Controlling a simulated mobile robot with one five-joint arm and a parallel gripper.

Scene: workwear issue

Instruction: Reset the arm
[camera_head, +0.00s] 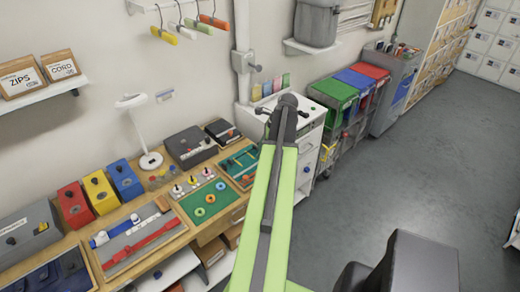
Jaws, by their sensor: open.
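My arm (266,210), light green with a dark strip along it, reaches from the bottom of the view up to the middle. Its dark far end carries my gripper (285,110), which is open with nothing seen in it. The gripper shows small, in front of a white cabinet (308,148) by the wall. The fingertips are hard to make out against the cabinet. The arm hides part of the cabinet and the bench's right end.
A wooden bench (207,232) along the wall holds red, yellow and blue boxes (100,191), trays, a white lamp (139,130) and dark cases. Bins with green, blue and red lids (354,84) stand beyond the cabinet.

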